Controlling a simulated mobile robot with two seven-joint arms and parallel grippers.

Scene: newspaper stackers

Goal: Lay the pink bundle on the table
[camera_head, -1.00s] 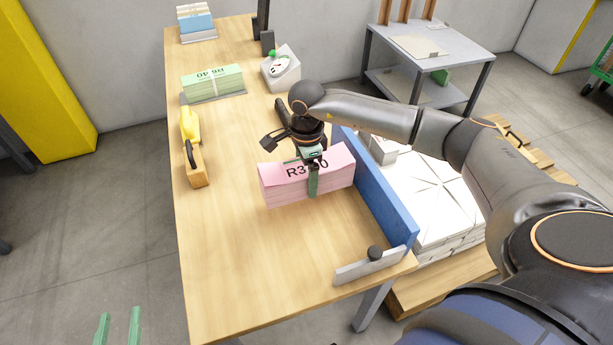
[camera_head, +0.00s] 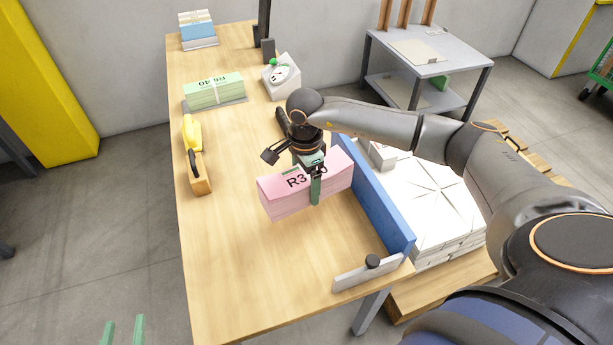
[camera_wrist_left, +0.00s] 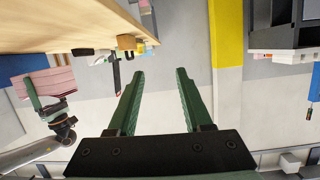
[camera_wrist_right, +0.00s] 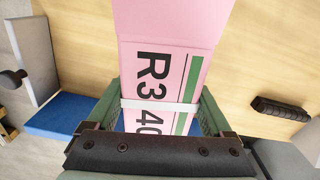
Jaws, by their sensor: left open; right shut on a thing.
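The pink bundle (camera_head: 278,199), printed R3 40, is over the right half of the wooden table (camera_head: 235,265), beside the blue board. My right gripper (camera_head: 314,184) is shut across its middle from above. The right wrist view shows the bundle (camera_wrist_right: 165,65) with a white band between the green fingers. I cannot tell whether its underside touches the table. My left gripper (camera_head: 123,331) is open and empty, low at the left, off the table's edge; its two fingers (camera_wrist_left: 158,82) stand apart in the left wrist view.
A blue board (camera_head: 378,200) runs along the table's right side, and a grey metal stop (camera_head: 365,275) with a black knob sits in front. A green bundle (camera_head: 214,92), a white scale (camera_head: 281,76) and a yellow-handled tool (camera_head: 196,155) stand farther back. The table's front left is clear.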

